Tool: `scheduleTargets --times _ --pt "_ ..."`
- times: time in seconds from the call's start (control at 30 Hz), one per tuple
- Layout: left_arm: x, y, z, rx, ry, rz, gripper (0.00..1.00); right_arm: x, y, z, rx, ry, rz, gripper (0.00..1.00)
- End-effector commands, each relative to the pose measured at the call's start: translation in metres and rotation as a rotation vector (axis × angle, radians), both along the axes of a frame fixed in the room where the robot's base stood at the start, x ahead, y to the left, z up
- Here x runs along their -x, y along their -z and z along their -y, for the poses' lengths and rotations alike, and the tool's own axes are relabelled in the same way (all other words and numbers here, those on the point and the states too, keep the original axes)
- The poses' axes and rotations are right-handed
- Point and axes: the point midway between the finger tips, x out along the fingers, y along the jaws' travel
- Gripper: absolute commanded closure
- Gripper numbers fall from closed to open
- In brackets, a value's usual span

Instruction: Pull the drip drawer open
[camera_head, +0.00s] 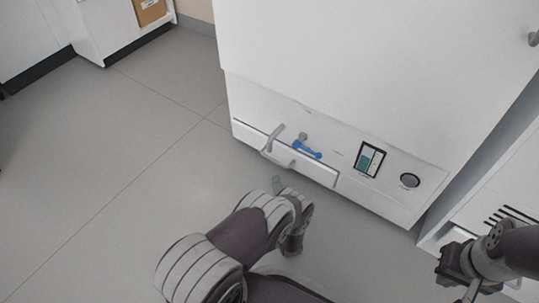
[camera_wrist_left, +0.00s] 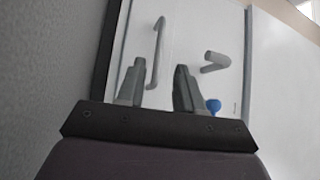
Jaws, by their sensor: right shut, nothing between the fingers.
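The drip drawer (camera_head: 318,172) is a white strip front low on the white cabinet and looks shut. Its grey bar handle (camera_head: 271,141) stands out from the front; it also shows in the left wrist view (camera_wrist_left: 157,50). My left gripper (camera_head: 277,184) is just short of the drawer in the head view, mostly hidden by my own wrist. In the left wrist view its two fingers (camera_wrist_left: 160,66) are apart and empty, with the handle beyond and between them. My right gripper (camera_head: 462,282) is shut and empty at the lower right, away from the drawer.
A blue-handled valve (camera_head: 307,150) with a grey spout sits just above the drawer; its blue part shows in the left wrist view (camera_wrist_left: 213,105). A small display (camera_head: 369,160) and a round dial (camera_head: 410,180) are to the right. Grey floor (camera_head: 120,150) lies clear at left.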

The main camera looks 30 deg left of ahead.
Motion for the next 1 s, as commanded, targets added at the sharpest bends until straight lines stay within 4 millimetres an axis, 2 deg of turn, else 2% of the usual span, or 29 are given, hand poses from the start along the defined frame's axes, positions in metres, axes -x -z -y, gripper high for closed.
scheduleTargets --times 0.03,0.2,0.4,0.53,0.77,0.8,0.9,1.0 --pt "-0.009 0.003 -0.009 0.001 -0.005 0.004 0.64 0.000 0.010 0.000 0.000 0.000 0.000 1.00" --pt "-0.042 -0.002 -0.039 0.003 -0.004 0.003 0.64 0.000 0.031 0.000 0.000 0.000 0.000 1.00" --pt "-0.071 -0.009 -0.062 0.005 -0.001 0.001 0.64 0.000 0.048 0.000 0.000 0.000 0.000 1.00" --pt "-0.078 -0.013 -0.069 0.004 0.000 0.000 0.64 0.000 0.051 0.000 0.000 0.000 0.000 1.00" --pt "-0.080 -0.015 -0.069 0.005 0.001 -0.001 0.64 0.000 0.049 0.000 0.000 0.000 0.000 1.00" --pt "-0.080 -0.015 -0.069 0.005 0.001 -0.001 0.70 0.000 0.049 0.000 0.000 0.000 0.000 1.00" --pt "-0.080 -0.015 -0.069 0.005 0.001 -0.001 1.00 0.000 0.049 0.000 0.000 0.000 0.000 1.00" --pt "-0.080 -0.015 -0.069 0.005 0.001 -0.001 1.00 0.000 0.049 0.000 0.000 0.000 0.000 1.00"
